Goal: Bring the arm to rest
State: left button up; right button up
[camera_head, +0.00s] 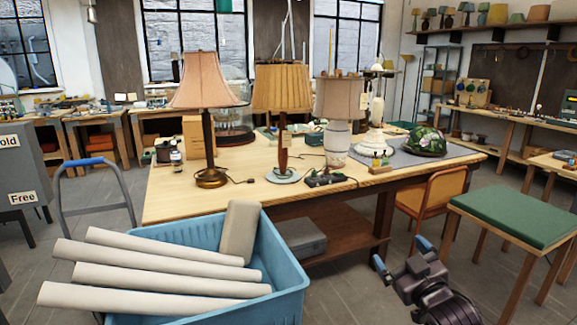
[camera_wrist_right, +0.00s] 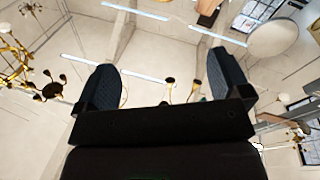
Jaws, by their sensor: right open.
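My right gripper (camera_head: 401,257) is at the lower right of the head view, in front of the workbench and left of the green-topped table. Its two blue-tipped fingers are apart, with nothing between them. In the right wrist view the gripper (camera_wrist_right: 163,85) points up at the ceiling, its dark fingers wide apart and empty. My left gripper does not show in either view.
A blue crate (camera_head: 290,285) with white rolls (camera_head: 150,281) stands in front. Lamps, including a pink-shaded one (camera_head: 205,82), stand on the wooden workbench (camera_head: 170,208). An orange chair (camera_head: 440,192) and a green-topped table (camera_head: 515,212) are at right. Floor shows around my right gripper.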

jog(key=s+d+f+m+g+h, duration=0.2)
jog(key=s+f+g, duration=0.1)
jog(key=s+f, duration=1.1)
jog(key=s+d+f+m+g+h, duration=0.2)
jog(key=s+f+m+g, duration=0.1)
jog(key=s+f, duration=1.1)
jog(key=shift+f+m+g, duration=0.3)
jog(key=shift+f+g, duration=0.2)
jog(key=shift+f, duration=0.3)
jog(key=shift+o, duration=0.5)
